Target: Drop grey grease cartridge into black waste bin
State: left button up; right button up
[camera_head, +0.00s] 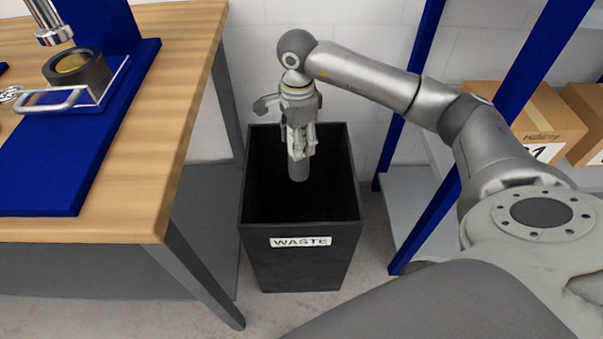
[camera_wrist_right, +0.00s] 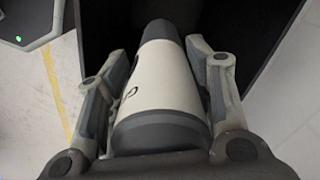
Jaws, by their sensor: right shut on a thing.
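The grey grease cartridge (camera_head: 299,169) points downward over the mouth of the black waste bin (camera_head: 302,264). My right gripper (camera_head: 300,150) is shut on the cartridge, with fingers on both sides. In the right wrist view the cartridge (camera_wrist_right: 162,85) has a white body with dark grey ends and lies between the fingers of the gripper (camera_wrist_right: 160,100). Its far end points into the dark bin opening. The bin stands on the floor with a white WASTE label on its front. My left gripper is not in either view.
A wooden workbench (camera_head: 150,150) with a blue press base (camera_head: 60,150) stands left of the bin. A blue-framed shelf (camera_head: 412,190) with cardboard boxes (camera_head: 541,125) stands to the right. A white wall is behind the bin.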

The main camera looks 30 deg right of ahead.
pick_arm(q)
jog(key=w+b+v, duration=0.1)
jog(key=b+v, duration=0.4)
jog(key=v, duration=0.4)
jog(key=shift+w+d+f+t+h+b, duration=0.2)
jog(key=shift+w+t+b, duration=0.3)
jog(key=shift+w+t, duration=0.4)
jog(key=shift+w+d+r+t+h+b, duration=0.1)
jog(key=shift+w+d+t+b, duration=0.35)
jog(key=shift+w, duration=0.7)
pick_arm(e)
jog(key=shift+w+d+f+m, duration=0.25)
jog(key=shift+d+f+m, duration=0.3)
jog(key=shift+f, duration=1.25)
jog(key=shift+w+d+f+m, duration=0.35)
jog(key=shift+f+m, duration=0.3)
jog(key=shift+f, duration=1.2)
jog(key=shift+w+d+f+m, duration=0.15)
jog(key=shift+d+f+m, duration=0.4)
jog(key=shift+f, duration=1.25)
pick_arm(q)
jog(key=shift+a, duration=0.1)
